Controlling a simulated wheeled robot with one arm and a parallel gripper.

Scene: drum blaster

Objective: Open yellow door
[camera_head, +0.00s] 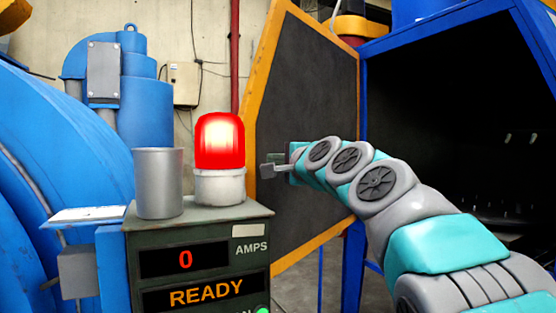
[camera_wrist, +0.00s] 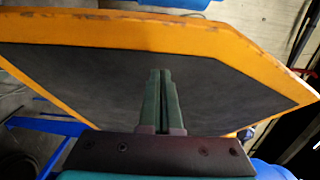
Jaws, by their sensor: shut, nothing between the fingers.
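The yellow door (camera_head: 312,85) has a yellow rim and a dark inner panel. It stands swung open at the left side of the blue cabinet (camera_head: 440,28), whose dark inside shows. My gripper (camera_head: 268,171) is in front of the door's dark inner face in the head view, its fingers pointing left. In the wrist view my gripper (camera_wrist: 160,74) has its two fingers together and empty, with the dark panel of the door (camera_wrist: 90,82) behind them. I cannot tell whether the fingertips touch the panel. The door's handle does not show.
A control box (camera_head: 200,235) reading "0 AMPS" and "READY" stands at the front left. A lit red beacon (camera_head: 220,145) and a grey metal cup (camera_head: 158,182) stand on it, close to my gripper. Large blue machinery (camera_head: 50,130) fills the left side.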

